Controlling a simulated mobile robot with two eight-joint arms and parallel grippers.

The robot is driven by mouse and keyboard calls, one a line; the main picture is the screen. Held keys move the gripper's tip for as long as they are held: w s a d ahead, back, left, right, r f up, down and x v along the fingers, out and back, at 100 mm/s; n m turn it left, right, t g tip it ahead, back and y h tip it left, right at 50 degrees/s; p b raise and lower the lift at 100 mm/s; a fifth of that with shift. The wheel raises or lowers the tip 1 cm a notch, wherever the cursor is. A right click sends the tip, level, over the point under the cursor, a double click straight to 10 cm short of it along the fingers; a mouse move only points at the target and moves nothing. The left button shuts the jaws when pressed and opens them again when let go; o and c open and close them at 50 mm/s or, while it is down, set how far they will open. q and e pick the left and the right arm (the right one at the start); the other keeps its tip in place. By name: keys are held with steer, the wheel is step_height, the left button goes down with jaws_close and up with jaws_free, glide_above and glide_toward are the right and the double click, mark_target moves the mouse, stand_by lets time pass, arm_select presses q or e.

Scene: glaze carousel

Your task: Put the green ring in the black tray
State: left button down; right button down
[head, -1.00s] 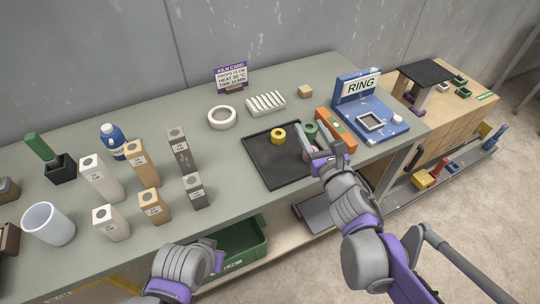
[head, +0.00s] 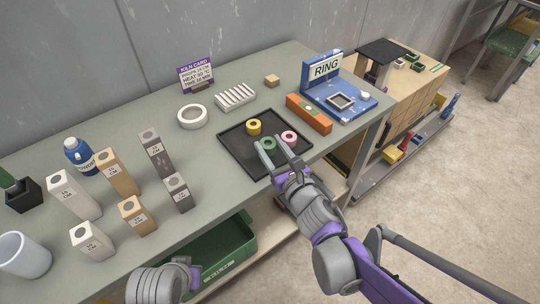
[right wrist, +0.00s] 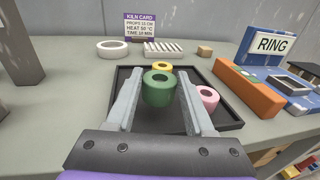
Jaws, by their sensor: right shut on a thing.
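The green ring (head: 268,144) is between the fingertips of my right gripper (head: 272,143), which is shut on it. In the right wrist view the green ring (right wrist: 159,89) shows between the two fingers (right wrist: 158,100), over the black tray. I cannot tell whether it touches the tray floor. The black tray (head: 237,143) lies flat on the bench. A yellow ring (head: 254,127) and a pink ring (head: 289,138) are in the tray. Part of my left arm shows at the bottom, but its gripper is out of view.
An orange block (head: 309,114) and the blue RING stand (head: 350,108) are right of the tray. A white ring (head: 192,117) and a ribbed white rack (head: 235,97) lie behind it. Several labelled posts (head: 155,155) stand left. A green crate (head: 230,252) is below the bench.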

mark_target(271, 155)
steer(key=shift+f+b, duration=0.55)
steer(key=shift+f, duration=1.1)
steer(key=shift+f, duration=0.15)
steer(key=shift+c, duration=1.4)
jaws_free()
